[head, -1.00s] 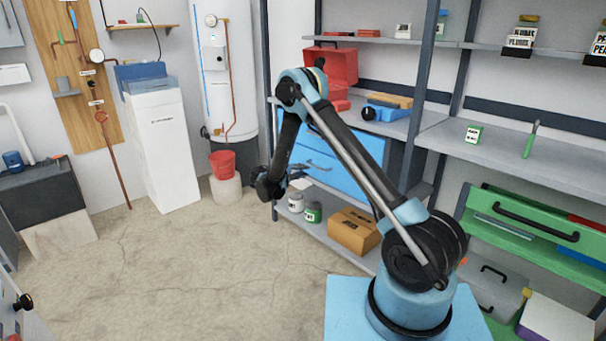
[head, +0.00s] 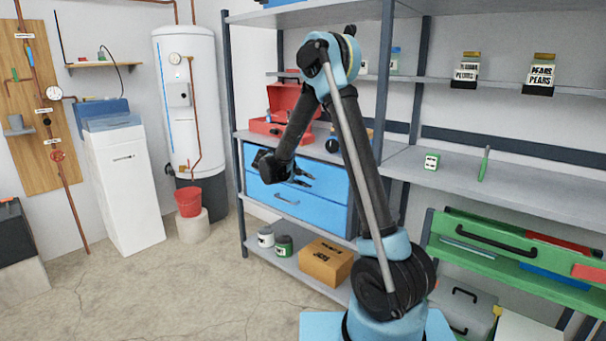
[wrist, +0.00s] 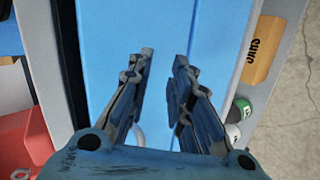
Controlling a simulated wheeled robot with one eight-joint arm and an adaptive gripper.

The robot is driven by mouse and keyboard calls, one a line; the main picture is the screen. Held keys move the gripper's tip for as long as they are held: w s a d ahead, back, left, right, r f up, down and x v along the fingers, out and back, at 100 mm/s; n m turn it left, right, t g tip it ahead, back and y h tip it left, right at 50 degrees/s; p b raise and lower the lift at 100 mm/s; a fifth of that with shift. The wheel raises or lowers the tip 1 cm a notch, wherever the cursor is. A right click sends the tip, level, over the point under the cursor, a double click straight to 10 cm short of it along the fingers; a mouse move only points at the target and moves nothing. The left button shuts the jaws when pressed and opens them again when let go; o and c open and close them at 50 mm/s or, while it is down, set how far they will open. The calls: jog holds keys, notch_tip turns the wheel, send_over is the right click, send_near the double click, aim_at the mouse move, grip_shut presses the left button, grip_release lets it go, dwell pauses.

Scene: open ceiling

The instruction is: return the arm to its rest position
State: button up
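My arm is raised and bent at the elbow, with its forearm hanging down to the left. My gripper (head: 301,177) is in front of the blue drawer unit (head: 325,213) on the shelf rack in the head view. In the wrist view, the two fingers of my gripper (wrist: 161,85) stand apart with nothing between them. The blue drawer front (wrist: 165,25) lies beyond the fingertips. I cannot tell the exact distance between the fingertips and the drawer front.
The grey shelf rack (head: 237,115) stands close to my arm. A red toolbox (head: 290,110) is above the drawers; a cardboard box (head: 326,262), a green can (head: 284,246) and a white can (head: 265,237) are below. A red bucket (head: 188,202) stands left. The floor (head: 150,290) is clear at front left.

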jog(key=s+d+r+m+g+y, duration=0.2)
jog(key=s+d+r, duration=0.2)
jog(key=s+d, duration=0.65)
jog(key=s+d+r+m+g+y, duration=0.2)
jog(key=s+d+r, duration=0.35)
jog(key=s, duration=0.75)
jog(key=s+f+m+y, duration=0.1)
jog(key=s+f, duration=0.2)
jog(key=s, duration=0.5)
jog(key=s+d+f+m+g+y, duration=0.1)
jog(key=s+f, duration=0.3)
jog(key=s, duration=0.4)
jog(key=s+d+f+m+y, duration=0.1)
jog(key=s+f+y, duration=0.1)
jog(key=s, duration=0.6)
jog(key=shift+s+f+y, duration=0.15)
jog(key=shift+f+y, duration=0.25)
jog(key=shift+f, duration=0.25)
